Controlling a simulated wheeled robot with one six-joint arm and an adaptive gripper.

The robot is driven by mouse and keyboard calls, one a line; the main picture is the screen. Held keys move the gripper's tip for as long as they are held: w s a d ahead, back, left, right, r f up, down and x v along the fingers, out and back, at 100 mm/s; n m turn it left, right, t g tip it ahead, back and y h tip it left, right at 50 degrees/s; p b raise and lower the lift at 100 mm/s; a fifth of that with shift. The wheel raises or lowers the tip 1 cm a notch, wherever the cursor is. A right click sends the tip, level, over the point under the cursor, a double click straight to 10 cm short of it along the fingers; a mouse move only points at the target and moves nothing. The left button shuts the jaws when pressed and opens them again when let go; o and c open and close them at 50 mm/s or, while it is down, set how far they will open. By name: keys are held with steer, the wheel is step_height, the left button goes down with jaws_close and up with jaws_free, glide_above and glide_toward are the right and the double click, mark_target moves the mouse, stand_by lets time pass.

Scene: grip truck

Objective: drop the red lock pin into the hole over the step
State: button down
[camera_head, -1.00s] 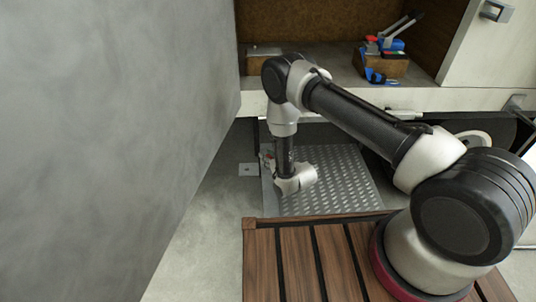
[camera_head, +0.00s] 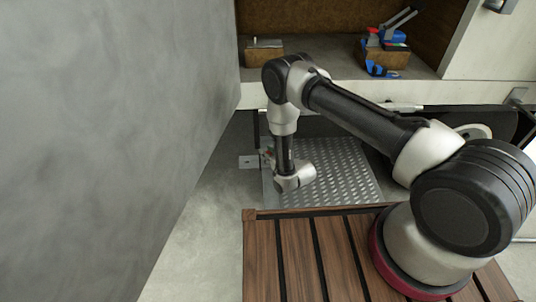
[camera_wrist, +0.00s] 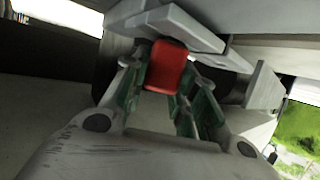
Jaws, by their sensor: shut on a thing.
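The red lock pin (camera_wrist: 167,66) shows in the wrist view as a red block between the two fingers of my gripper (camera_wrist: 164,88). The fingers have green inner pads and are shut on it. The lower part of the pin is hidden. Pale grey metal parts lie just beyond it, and I cannot make out the hole. In the head view the diamond-plate step (camera_head: 335,175) lies below the truck bed. My wrist is over the step's left side, and my gripper is mostly hidden behind it there.
A metal bracket plate (camera_head: 249,161) sticks out left of the step. The truck bed edge (camera_head: 340,95) runs above the step. A wooden block with blue and red tools (camera_head: 385,50) stands on the bed. A large grey panel (camera_head: 100,130) fills the left side.

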steer(key=shift+f, duration=0.15)
steer(key=c, duration=1.1)
jaws_free()
steer(key=shift+o, duration=0.2)
